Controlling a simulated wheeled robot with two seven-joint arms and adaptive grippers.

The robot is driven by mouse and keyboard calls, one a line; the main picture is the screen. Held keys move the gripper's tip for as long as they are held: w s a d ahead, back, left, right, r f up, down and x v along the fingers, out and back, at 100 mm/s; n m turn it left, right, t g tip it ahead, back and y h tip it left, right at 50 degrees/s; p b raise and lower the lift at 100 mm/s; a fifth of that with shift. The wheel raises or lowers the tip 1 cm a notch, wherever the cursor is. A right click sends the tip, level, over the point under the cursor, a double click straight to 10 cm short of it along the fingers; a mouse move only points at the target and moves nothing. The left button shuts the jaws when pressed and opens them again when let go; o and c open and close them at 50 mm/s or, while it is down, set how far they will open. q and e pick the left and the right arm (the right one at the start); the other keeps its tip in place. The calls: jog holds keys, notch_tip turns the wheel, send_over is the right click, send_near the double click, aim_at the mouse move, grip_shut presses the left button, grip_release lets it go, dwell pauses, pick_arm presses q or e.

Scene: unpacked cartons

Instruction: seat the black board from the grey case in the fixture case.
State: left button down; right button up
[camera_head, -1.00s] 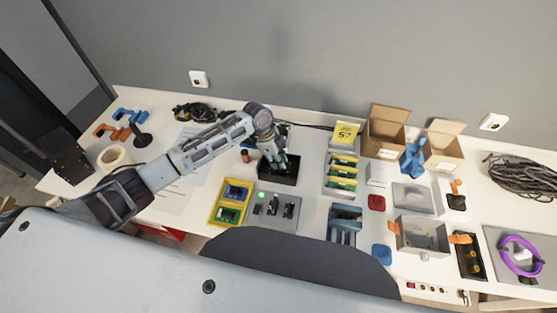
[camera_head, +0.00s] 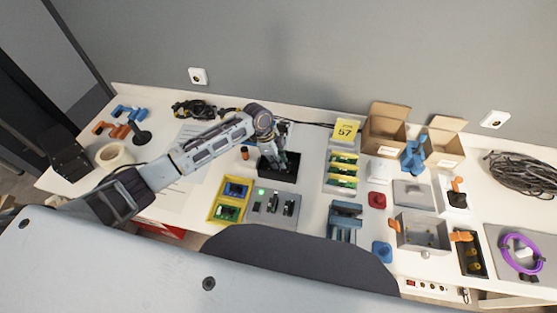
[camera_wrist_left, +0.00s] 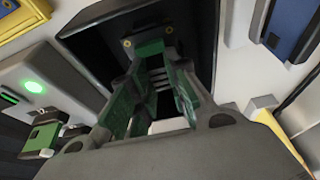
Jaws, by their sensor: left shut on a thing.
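My left gripper (camera_head: 281,166) reaches down into an open black box (camera_head: 291,177) near the middle of the table. In the left wrist view my left gripper (camera_wrist_left: 160,85) is shut on a dark green board (camera_wrist_left: 150,48) with brass-coloured holes, inside the black box (camera_wrist_left: 195,38). Most of the board is hidden by the fingers, and I cannot tell whether it touches the box floor. An open grey case (camera_head: 400,236) with orange clips and small brass-coloured posts inside stands at the right. My right gripper is out of view.
A grey plate (camera_head: 258,214) with a green light and small boards is in front of the black box. A yellow tray (camera_head: 216,209) is beside it. A rack of green boards (camera_head: 343,172), cartons (camera_head: 384,138) and a grey lid (camera_head: 411,193) stand to the right.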

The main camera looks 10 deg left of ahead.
pick_arm(q)
jog(key=c, duration=1.3)
grip_release()
jog(key=v, duration=1.2)
